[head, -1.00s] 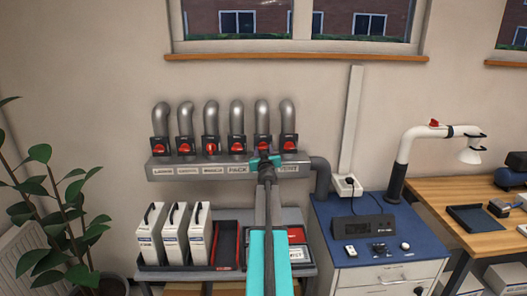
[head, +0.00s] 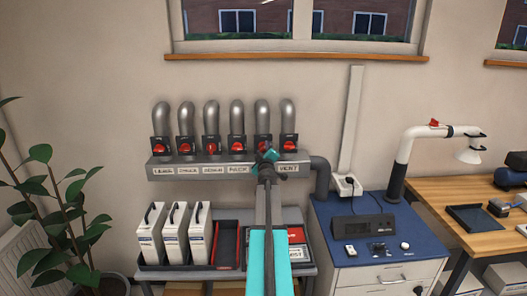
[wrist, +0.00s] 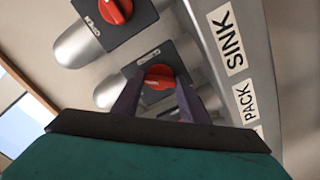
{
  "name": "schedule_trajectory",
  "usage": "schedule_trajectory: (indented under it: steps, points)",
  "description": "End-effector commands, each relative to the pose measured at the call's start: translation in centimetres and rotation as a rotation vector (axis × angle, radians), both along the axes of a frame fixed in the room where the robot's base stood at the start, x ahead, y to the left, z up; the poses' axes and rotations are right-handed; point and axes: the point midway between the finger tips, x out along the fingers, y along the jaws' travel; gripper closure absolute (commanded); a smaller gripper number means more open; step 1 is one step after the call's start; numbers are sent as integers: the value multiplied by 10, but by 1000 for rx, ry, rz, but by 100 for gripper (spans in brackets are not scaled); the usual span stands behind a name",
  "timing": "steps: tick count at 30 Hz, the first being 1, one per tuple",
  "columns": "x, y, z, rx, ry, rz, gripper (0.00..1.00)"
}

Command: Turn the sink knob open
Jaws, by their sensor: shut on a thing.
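The sink knob (wrist: 159,77) is red and sits on a dark square plate, level with the SINK label (wrist: 232,45) on the grey manifold. In the wrist view the two dark fingers of my gripper (wrist: 160,90) stand either side of this knob and are shut on it. In the head view my gripper (head: 267,158) is at the fifth valve from the left, tilted, and covers the SINK label. The knob's top (head: 262,141) shows above it. The knob's exact angle is hard to read.
The neighbouring vent knob (head: 289,142) is close on the right and the pack knob (head: 236,142) on the left. A blue-topped cabinet (head: 375,215) is at the right.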

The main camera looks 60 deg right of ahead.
Motion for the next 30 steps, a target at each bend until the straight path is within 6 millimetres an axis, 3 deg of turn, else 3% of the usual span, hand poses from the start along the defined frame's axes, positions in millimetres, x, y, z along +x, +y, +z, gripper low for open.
schedule_trajectory:
  steps: [18,30]
  points:
    - [0,0,-1,-314,441,1,83]
    - [1,1,-1,-396,557,2,83]
